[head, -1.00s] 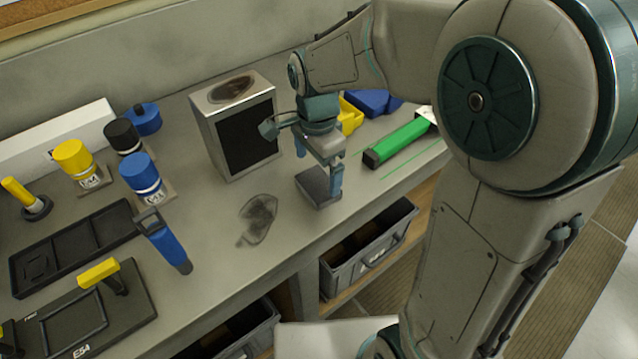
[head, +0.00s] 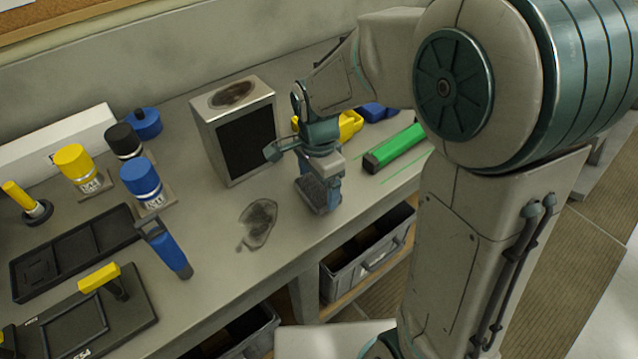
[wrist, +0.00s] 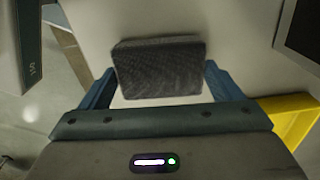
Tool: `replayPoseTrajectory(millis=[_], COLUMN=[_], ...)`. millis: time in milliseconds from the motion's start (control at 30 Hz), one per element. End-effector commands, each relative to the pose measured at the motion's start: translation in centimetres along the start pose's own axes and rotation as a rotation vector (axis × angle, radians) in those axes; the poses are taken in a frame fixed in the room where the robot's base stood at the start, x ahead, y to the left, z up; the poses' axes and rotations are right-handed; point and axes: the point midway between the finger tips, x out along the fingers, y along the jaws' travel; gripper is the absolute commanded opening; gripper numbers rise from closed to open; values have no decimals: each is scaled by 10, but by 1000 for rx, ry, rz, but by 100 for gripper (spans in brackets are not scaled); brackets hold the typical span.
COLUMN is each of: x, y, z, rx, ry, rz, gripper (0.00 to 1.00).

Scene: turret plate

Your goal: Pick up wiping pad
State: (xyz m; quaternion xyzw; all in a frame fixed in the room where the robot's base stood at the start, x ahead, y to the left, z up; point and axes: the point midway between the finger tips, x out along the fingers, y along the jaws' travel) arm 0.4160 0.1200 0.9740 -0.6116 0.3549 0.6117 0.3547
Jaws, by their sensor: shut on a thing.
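The wiping pad (head: 314,194) is a dark grey block with a textured face, at the bench's front edge right of a dark smudge. My gripper (head: 319,180) is above it with its blue fingers down at its sides. In the wrist view the pad (wrist: 158,68) sits between the two blue fingers of my gripper (wrist: 160,85), which is shut on it. The pad looks tilted in the head view. I cannot tell whether its lower edge touches the bench.
A metal box with a dark front (head: 240,130) and a stained top stands close behind-left. A green block (head: 395,148) lies right, with yellow and blue bins behind. A dark smudge (head: 258,222) marks the bench. Blue and yellow tools stand left.

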Motion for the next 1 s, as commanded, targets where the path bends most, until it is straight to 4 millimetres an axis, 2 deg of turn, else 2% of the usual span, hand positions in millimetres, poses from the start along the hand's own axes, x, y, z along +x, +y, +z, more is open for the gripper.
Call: replayPoseTrajectory(millis=[167,333,700,800,1000], x=[-11,-44,-88,-98,-108], y=[-1,-1,66,80,94], z=[0,0,-47,-55,-65], rx=[0,-1,4,4,1], ry=[1,2,2,1,0], rz=[-3,-8,-5,-4,-1], gripper=[64,64,64,64,64])
